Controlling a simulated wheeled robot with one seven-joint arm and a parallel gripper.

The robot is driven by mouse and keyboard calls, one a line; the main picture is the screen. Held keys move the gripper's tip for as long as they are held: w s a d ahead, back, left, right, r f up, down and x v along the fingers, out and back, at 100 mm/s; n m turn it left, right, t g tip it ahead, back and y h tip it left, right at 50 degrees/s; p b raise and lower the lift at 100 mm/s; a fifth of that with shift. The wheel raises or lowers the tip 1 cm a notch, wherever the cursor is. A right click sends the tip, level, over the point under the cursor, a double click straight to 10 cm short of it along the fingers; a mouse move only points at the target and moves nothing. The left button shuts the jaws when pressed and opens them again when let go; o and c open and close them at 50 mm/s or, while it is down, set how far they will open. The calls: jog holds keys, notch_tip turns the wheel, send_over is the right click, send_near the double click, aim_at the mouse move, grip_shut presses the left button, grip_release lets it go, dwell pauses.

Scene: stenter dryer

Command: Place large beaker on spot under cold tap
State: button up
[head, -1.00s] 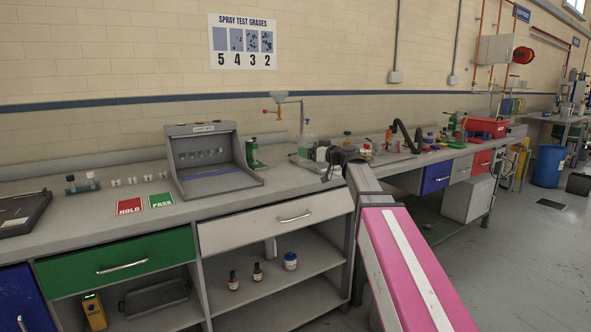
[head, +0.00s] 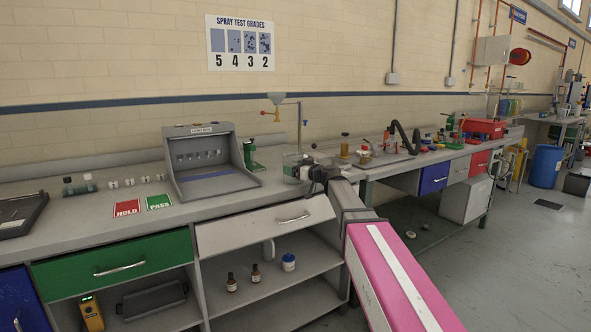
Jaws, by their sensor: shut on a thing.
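A clear glass vessel, which looks like the large beaker (head: 291,161), is at the tip of my gripper (head: 309,170), by the foot of a thin stand on the grey bench. My gripper is shut on it; the fingers are small and partly hidden by my wrist. I cannot tell whether the beaker's base touches the bench. I cannot tell which fitting is the cold tap, and no marked spot is clear at this size.
A grey light box (head: 208,162) and a green device (head: 250,155) stand left of the beaker. Bottles (head: 345,145) and a black curved arm (head: 405,138) stand to the right.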

jog(key=o, duration=0.7)
jog(key=shift+f, duration=0.1)
jog(key=v, duration=1.2)
jog(key=s+d+f+m+g+h, duration=0.15)
jog(key=s+f, duration=0.25)
jog(key=f, duration=0.5)
jog(key=s+d+f+m+g+h, duration=0.1)
jog(key=s+f+m+g+h, duration=0.15)
jog(key=s+f, duration=0.4)
jog(key=s+d+f+m+g+h, duration=0.1)
jog(key=s+f+g+h, duration=0.15)
jog(key=f, duration=0.75)
jog(key=s+d+f+m+g+h, duration=0.4)
jog(key=s+d+f+h, duration=0.3)
jog(key=s+d+f, duration=0.3)
jog(key=s+f+m, duration=0.1)
jog(key=s+f, duration=0.2)
jog(key=shift+s+d+f+h, duration=0.25)
jog(key=shift+s+h, duration=0.1)
